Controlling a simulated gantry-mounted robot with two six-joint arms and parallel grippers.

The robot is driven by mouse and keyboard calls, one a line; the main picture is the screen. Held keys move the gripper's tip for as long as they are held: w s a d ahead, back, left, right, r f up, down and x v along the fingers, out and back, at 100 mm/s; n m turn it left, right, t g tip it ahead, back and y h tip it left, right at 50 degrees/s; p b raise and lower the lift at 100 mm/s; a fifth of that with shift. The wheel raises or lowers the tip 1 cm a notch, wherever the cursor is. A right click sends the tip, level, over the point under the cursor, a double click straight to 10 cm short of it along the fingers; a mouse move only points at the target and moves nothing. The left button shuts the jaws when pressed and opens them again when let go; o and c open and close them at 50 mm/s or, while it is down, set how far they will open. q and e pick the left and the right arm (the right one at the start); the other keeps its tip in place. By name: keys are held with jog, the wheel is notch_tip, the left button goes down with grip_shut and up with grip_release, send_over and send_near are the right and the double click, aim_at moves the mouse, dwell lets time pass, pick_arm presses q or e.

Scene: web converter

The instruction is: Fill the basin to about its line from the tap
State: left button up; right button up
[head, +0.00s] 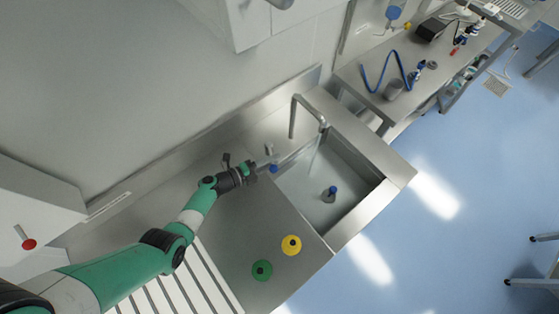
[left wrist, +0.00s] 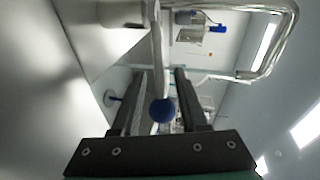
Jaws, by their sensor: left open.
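The steel basin (head: 361,195) is sunk into the counter. The curved tap (head: 294,116) stands at its back left, and its spout also shows in the left wrist view (left wrist: 285,45). A faint pale streak, like running water, hangs below the spout. A grey plug-like piece with a blue top (head: 330,193) stands in the basin; the water level and line cannot be made out. My left gripper (head: 257,173) is open beside the basin's left edge, at a blue knob (head: 274,169). In the left wrist view the blue knob (left wrist: 163,110) lies between the open fingers (left wrist: 160,95).
A yellow disc (head: 291,245) and a green disc (head: 262,270) lie on the counter in front. A side bench at the back right holds a blue strap (head: 385,72) and a grey cup (head: 393,89). A wall cabinet hangs above the counter.

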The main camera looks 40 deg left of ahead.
pick_arm(q)
jog(key=b+x, duration=0.1)
jog(key=x, duration=0.2)
jog(key=shift+w, duration=0.1)
grip_shut()
dwell(1.4)
